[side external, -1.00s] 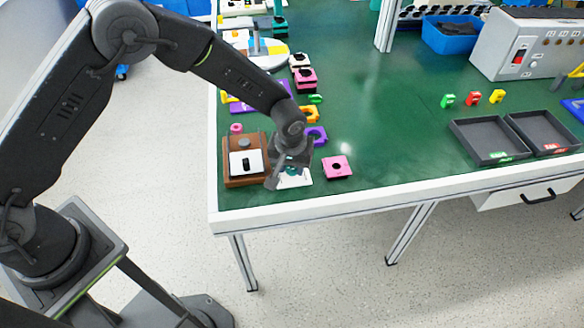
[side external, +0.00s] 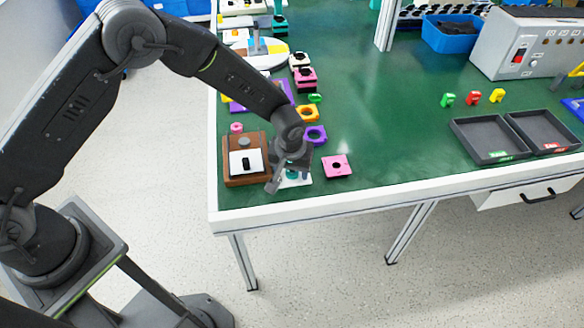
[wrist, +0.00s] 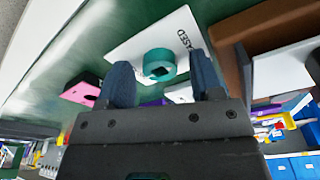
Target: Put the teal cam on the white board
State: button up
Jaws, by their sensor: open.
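The teal cam (wrist: 160,64) is a thick ring with a dark square hole, lying flat on the white board (wrist: 128,46) in the wrist view. Black lettering shows on the board beside the cam. My gripper (wrist: 164,78) is open, its two dark fingers apart on either side of the cam's near edge; I see no finger touching it. In the side view my gripper (side external: 282,184) is low over the white board (side external: 303,182) and partly hides it and the teal cam (side external: 292,174).
A brown wooden block with a white plate and black knob (side external: 245,163) stands close left of my gripper. A pink square piece (side external: 336,166) lies to the right, and purple (side external: 315,135) and orange pieces lie behind.

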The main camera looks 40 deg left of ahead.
jog(key=s+a+r+t, duration=0.1)
jog(key=s+a+r, duration=0.15)
jog(key=r, duration=0.85)
jog(key=s+a+r, duration=0.2)
jog(key=s+r, duration=0.1)
jog(key=r, duration=0.7)
jog(key=s+a+r+m+t, duration=0.1)
jog(key=s+a+r, duration=0.2)
jog(key=s, duration=0.4)
jog(key=s+a+r+m+t, duration=0.1)
jog(key=s+a+r+m, duration=0.1)
jog(key=s, duration=0.5)
jog(key=s+a+r+m+t, duration=0.1)
jog(key=s+a+r, duration=0.3)
jog(key=s, duration=0.3)
jog(key=shift+a+r+h, duration=0.25)
jog(key=shift+r+h, duration=0.15)
jog(key=shift+r, duration=0.15)
jog(key=shift+w, duration=0.1)
